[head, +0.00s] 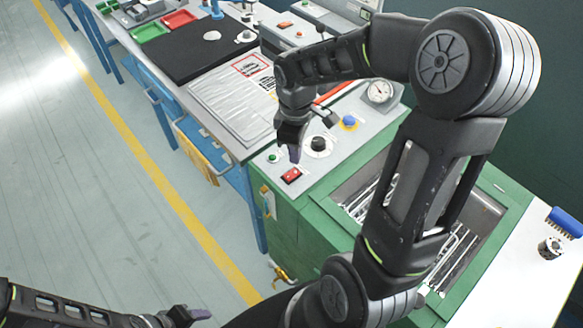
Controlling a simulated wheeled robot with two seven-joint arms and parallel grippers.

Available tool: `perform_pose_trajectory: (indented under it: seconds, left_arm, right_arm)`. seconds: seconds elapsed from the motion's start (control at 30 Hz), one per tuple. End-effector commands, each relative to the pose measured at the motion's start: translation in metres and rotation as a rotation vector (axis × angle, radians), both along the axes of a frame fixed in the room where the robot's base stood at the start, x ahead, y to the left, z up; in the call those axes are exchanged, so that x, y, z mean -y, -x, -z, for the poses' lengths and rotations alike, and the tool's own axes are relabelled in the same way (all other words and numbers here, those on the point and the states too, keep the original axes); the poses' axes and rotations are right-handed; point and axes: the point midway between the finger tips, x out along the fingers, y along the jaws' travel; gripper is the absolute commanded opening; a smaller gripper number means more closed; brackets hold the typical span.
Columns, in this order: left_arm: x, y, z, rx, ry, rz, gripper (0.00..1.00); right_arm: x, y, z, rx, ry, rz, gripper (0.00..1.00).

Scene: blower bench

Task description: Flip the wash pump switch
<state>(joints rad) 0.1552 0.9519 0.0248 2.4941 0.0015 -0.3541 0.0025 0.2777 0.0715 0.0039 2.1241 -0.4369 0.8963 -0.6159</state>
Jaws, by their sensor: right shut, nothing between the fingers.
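A red rocker switch (291,175) in a dark frame sits on the grey control panel (330,163) of the green wash cabinet (291,221). Its label is too small to read, and I cannot tell which way it is tipped. My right gripper (294,154) points down just behind the switch, shut and empty, with its purple fingertips close to the switch. I cannot tell whether they touch the panel. My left gripper (197,315) is low at the bottom edge, away from the panel; its jaw opening is not clear.
The panel also carries a green button (273,157), a black knob (319,143), a blue button (349,122) and a dial gauge (380,92). The cabinet's open basin holds metal rods, partly behind my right arm. A blue brush (565,221) lies at right. Floor at left is clear.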

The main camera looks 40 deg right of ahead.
Motion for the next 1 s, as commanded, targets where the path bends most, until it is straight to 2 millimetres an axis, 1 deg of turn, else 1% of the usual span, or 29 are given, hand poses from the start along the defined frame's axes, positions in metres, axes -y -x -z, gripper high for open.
perform_pose_trajectory:
  seconds: [0.03,0.1,0.3,0.87,1.0]
  left_arm:
    - [0.0,0.0,-0.008,0.0,0.0,0.0,0.55]
    - [0.0,0.0,-0.012,0.0,0.0,0.0,0.55]
    - [0.0,0.0,-0.02,0.0,0.0,0.0,0.55]
    - [0.0,0.0,-0.019,0.0,0.0,0.0,0.55]
    - [-0.003,0.007,-0.013,-0.021,-0.013,-0.004,0.55]
  right_arm:
    - [0.0,0.0,-0.009,0.001,0.0,0.0,0.0]
    - [0.0,0.0,-0.015,0.001,0.0,0.0,0.0]
    - [0.0,0.0,-0.025,0.001,-0.001,0.0,0.0]
    - [0.0,0.0,-0.024,0.0,0.0,0.0,0.0]
    - [0.0,0.0,-0.024,0.001,0.0,0.012,0.0]
